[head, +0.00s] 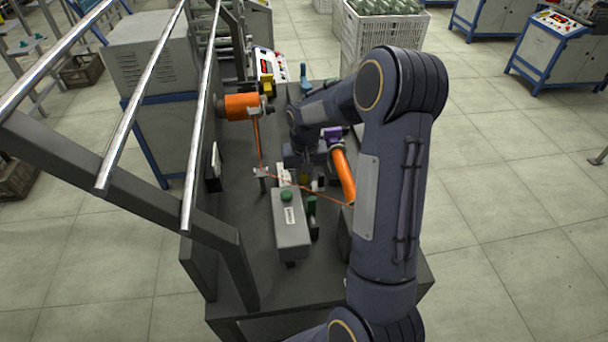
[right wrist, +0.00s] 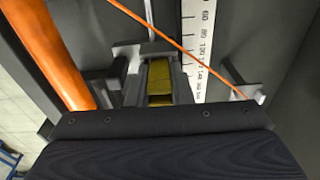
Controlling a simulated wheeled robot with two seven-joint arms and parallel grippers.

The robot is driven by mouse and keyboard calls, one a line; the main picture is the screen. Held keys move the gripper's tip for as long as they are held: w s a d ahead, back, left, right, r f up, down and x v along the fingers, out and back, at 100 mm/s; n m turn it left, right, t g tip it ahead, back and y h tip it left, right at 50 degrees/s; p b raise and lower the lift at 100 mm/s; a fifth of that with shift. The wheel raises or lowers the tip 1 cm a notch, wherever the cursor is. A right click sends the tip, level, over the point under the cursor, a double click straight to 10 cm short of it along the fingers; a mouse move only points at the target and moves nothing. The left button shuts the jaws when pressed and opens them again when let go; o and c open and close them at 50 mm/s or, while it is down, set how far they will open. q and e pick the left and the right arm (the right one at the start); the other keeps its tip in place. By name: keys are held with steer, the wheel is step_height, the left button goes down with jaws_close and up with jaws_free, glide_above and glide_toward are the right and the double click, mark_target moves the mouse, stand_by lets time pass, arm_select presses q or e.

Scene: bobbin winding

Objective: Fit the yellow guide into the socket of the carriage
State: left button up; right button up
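The yellow guide (right wrist: 160,72) is between the fingers of my right gripper (right wrist: 160,92), which looks shut on it. A grey bracket-like part (right wrist: 127,58), which may belong to the carriage, is close beside and behind the guide in the right wrist view. The socket is hidden, and I cannot tell whether the guide touches it. My left gripper is not in view.
An orange thread (right wrist: 180,45) runs diagonally close past the guide. A white scale (right wrist: 201,40) lies to the right, an orange cylinder (right wrist: 52,55) to the left. In the head view, a grey box with a green button (head: 291,235) and an orange spool (head: 242,106) stand nearby.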

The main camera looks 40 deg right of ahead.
steer(key=shift+o, duration=0.8)
steer(key=shift+s+a+r, duration=0.1)
steer(key=shift+s+r, duration=0.05)
steer(key=shift+r, duration=1.8)
steer(key=shift+s+r, duration=0.15)
steer(key=shift+r, duration=1.75)
